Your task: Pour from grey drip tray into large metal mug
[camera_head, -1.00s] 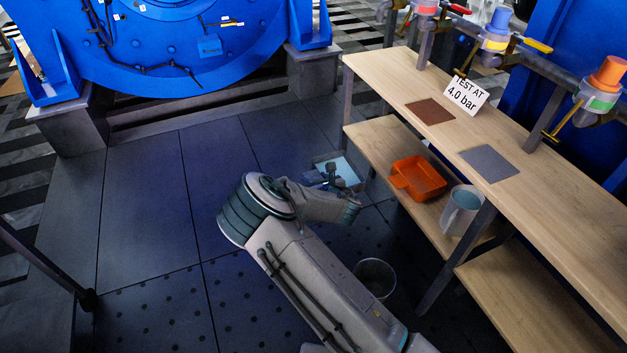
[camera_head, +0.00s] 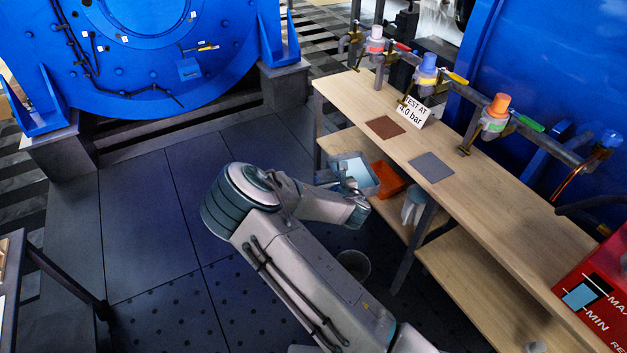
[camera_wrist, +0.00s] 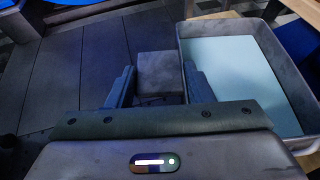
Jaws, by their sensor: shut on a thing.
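My gripper (camera_head: 335,180) is shut on the handle of the grey drip tray (camera_head: 373,178). In the wrist view the tray (camera_wrist: 225,26) lies to the right of my fingers (camera_wrist: 158,82), with a pale blue liquid in it. It looks about level and is held up beside the workbench's lower shelf. The large metal mug (camera_head: 411,207) stands on that shelf, to the right of and nearer than the tray. A bench leg stands close to it and its inside is hard to see. The mug is not seen in the wrist view.
An orange tray (camera_head: 391,180) sits on the lower shelf (camera_head: 345,143), partly behind the grey tray. The bench top (camera_head: 465,200) lies above the shelf, with a leg (camera_head: 412,250) near the mug. A grey bucket (camera_head: 353,265) stands on the floor. Open floor lies left.

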